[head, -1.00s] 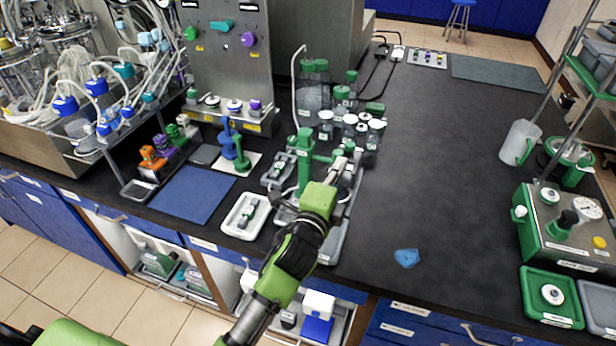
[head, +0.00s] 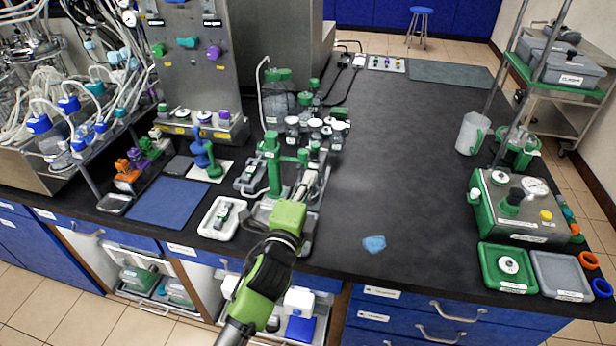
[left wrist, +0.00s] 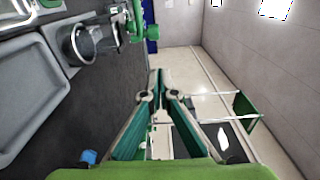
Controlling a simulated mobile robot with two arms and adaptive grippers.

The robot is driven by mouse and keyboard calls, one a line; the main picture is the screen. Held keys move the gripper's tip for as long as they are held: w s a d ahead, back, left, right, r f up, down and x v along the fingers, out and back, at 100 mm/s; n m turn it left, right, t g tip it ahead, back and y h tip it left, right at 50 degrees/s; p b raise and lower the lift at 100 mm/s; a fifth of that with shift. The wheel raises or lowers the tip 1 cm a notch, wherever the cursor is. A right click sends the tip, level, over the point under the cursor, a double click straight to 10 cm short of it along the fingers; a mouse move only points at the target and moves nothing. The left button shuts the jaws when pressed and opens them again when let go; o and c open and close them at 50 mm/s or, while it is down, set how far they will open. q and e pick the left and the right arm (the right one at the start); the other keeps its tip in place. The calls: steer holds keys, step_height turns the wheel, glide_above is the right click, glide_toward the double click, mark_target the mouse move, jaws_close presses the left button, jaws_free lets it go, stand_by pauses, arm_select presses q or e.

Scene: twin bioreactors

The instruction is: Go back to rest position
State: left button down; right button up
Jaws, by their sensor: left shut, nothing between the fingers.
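My left gripper (head: 312,182) reaches over the near edge of the black bench, at a green and grey stand (head: 272,165). Its green wrist hides part of the stand's base, and I cannot tell whether they touch. In the left wrist view the two green fingers (left wrist: 160,78) come together at the tips with nothing between them. The floor and a wall show beyond them. My right gripper is in neither view.
A white tray (head: 207,231) and a blue mat (head: 150,206) lie left of the stand. Several capped bottles (head: 292,130) stand behind it. A blue piece (head: 374,244) lies to the right. A green-sided device (head: 520,227) stands at the right. The bench's middle right is clear.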

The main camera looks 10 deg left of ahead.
arm_select(q)
steer(key=s+d+b, duration=0.2)
steer(key=s, duration=0.5)
steer(key=s+a+f+n+g+y, duration=0.1)
steer(key=s+a+f+n+g, duration=0.3)
steer(key=f, duration=0.3)
steer(key=s+a+f+n+g+y, duration=0.1)
steer(key=s+a+f+n+g, duration=0.1)
steer(key=s+a+f+n, duration=0.3)
steer(key=s+a+f+n+g, duration=0.2)
steer(key=s+f+n+g, duration=0.25)
steer(key=s, duration=0.45)
steer(key=s+a+f+n+g, duration=0.1)
steer(key=s+f+n+g, duration=0.35)
steer(key=s, duration=0.35)
step_height(320, 180, down, 26)
steer(key=s+m+g, duration=0.1)
steer(key=s, duration=0.1)
steer(key=s+a+f+g, duration=0.1)
steer(key=s+a+f, duration=0.2)
steer(key=s+f, duration=1.4)
steer(key=shift+s+f, duration=0.15)
steer(key=shift+s, duration=0.25)
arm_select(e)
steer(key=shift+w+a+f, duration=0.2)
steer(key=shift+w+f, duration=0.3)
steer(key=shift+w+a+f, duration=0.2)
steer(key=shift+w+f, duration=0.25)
